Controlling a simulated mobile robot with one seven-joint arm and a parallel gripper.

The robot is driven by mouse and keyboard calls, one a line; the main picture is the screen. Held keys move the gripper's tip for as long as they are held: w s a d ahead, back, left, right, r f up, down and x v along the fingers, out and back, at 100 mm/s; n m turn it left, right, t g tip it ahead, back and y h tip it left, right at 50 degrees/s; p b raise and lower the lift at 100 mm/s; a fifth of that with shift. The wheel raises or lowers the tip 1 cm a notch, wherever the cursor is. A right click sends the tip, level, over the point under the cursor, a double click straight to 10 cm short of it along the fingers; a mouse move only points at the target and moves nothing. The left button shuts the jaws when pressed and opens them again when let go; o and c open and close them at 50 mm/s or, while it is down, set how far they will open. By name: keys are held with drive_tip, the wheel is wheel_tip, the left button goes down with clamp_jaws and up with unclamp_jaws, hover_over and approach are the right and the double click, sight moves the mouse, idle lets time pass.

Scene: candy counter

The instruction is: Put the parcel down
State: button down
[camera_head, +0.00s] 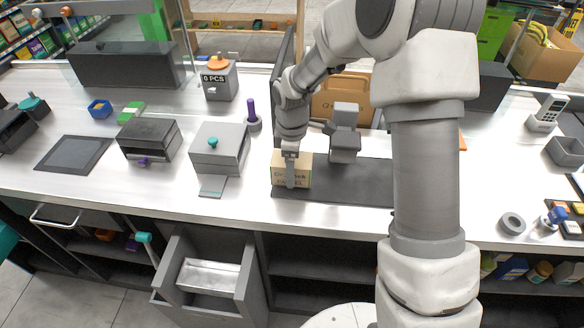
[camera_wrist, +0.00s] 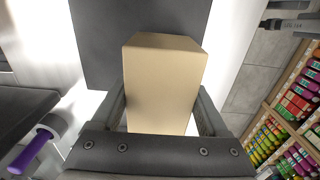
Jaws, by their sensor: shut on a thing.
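The parcel (camera_head: 303,170) is a small tan box with dark print on its front side. My gripper (camera_head: 291,172) is shut on it, with one finger visible across its front in the head view. In the wrist view the parcel (camera_wrist: 163,85) fills the middle, between the two fingers of my gripper (camera_wrist: 160,118). The parcel is at the left end of a dark mat (camera_head: 345,190) on the white counter. I cannot tell whether its underside touches the mat or is slightly above it. My arm hides part of the mat's right side.
A grey box device (camera_head: 219,148) with a teal knob stands left of the parcel. A purple-handled stamp (camera_head: 252,118) stands behind it. An open drawer (camera_head: 209,275) juts out below the counter. Counter right of my arm has free room.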

drive_tip(key=shift+f+b, duration=0.45)
drive_tip(key=shift+f, duration=0.15)
unclamp_jaws()
